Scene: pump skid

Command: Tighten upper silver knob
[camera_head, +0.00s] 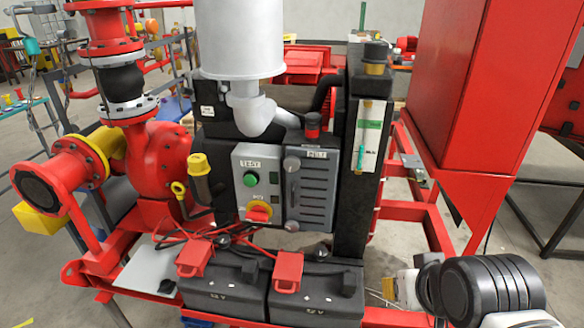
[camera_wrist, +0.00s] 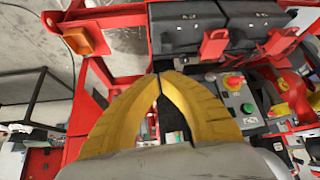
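The upper silver knob (camera_head: 291,163) is a small round knob at the upper left of the grey louvred panel (camera_head: 312,190) on the dark engine housing. A second, lower silver knob (camera_head: 291,226) sits below it on the same panel. My gripper (camera_wrist: 158,78) shows in the wrist view as two yellow ribbed fingers with their tips together and nothing visible between them. It is not in the head view. I cannot make out the silver knobs in the wrist view, where the fingers cover part of the scene. The gripper is apart from the panel.
A control box (camera_head: 257,185) with a green button and red-yellow switch adjoins the panel on the left; it also shows in the wrist view (camera_wrist: 236,105). Black batteries (camera_head: 315,295) with red terminal covers stand below. A red cabinet (camera_head: 480,80) and red frame rails bound the right.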

